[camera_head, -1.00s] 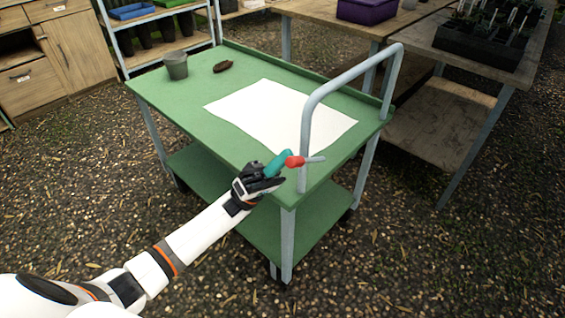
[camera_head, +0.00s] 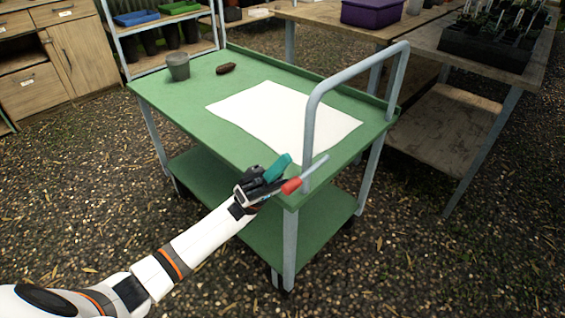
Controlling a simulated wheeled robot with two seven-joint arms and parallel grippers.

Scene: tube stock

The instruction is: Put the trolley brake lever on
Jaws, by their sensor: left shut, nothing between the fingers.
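The green trolley (camera_head: 190,105) stands in front of me with a grey tubular handle (camera_head: 312,125) at its right end. The brake lever, a grey rod with a red grip (camera_head: 291,186), sits by the handle's near foot. It is tilted, with its red end low and its grey end up to the right. My left gripper (camera_head: 279,168), with teal fingertips, is shut and empty at the trolley's near corner. It is right beside the red grip and seems to press against it, though contact cannot be told for sure. My right gripper is not in view.
A white sheet (camera_head: 270,112), a grey pot (camera_head: 178,68) and a small brown object (camera_head: 226,68) lie on the trolley top. A wooden bench (camera_head: 440,122) stands close at the right. The gravel floor in front is clear.

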